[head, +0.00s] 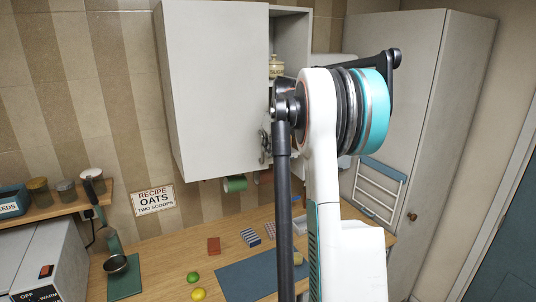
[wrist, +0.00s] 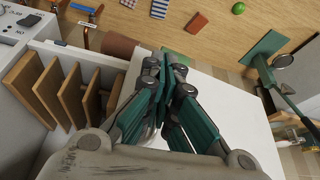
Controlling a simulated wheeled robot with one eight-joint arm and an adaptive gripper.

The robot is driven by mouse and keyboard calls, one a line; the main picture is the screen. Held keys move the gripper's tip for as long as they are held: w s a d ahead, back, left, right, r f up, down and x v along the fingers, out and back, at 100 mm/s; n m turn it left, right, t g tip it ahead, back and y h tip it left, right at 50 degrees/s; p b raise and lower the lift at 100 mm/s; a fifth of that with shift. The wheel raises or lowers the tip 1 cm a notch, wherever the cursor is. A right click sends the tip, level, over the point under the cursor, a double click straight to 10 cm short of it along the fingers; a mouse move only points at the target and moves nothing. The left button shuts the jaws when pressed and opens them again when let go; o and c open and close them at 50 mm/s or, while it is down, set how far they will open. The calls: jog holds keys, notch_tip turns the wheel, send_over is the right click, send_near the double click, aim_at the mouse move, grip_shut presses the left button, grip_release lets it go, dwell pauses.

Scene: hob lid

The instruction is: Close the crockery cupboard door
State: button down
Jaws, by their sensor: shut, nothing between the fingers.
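The crockery cupboard door (head: 218,90) is a large pale panel on the wall cupboard in the head view. It stands open, and a gap along its right side shows the interior with a lidded jar (head: 276,66). My arm hides part of the cupboard's right side and lower opening. In the wrist view my gripper (wrist: 170,68) has its teal fingers together with nothing between them. A pale flat surface (wrist: 225,95) lies below and behind the fingers; I cannot tell whether they touch it. The gripper is not clearly made out in the head view.
The wooden worktop (head: 165,262) below holds a lime (head: 193,277), a lemon (head: 198,294), a red block (head: 214,245) and a dark mat (head: 250,279). A tall pale cabinet (head: 440,110) stands right. Wooden slats (wrist: 62,92) are close to my gripper's left in the wrist view.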

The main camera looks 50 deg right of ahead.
jog(key=shift+w+d+r+n, duration=0.1)
jog(key=shift+w+d+n, duration=0.25)
jog(key=shift+w+d, duration=0.4)
jog(key=shift+w+d+n, duration=0.35)
jog(key=shift+w+d, duration=0.15)
jog(key=shift+w, duration=0.3)
jog(key=shift+a, duration=0.1)
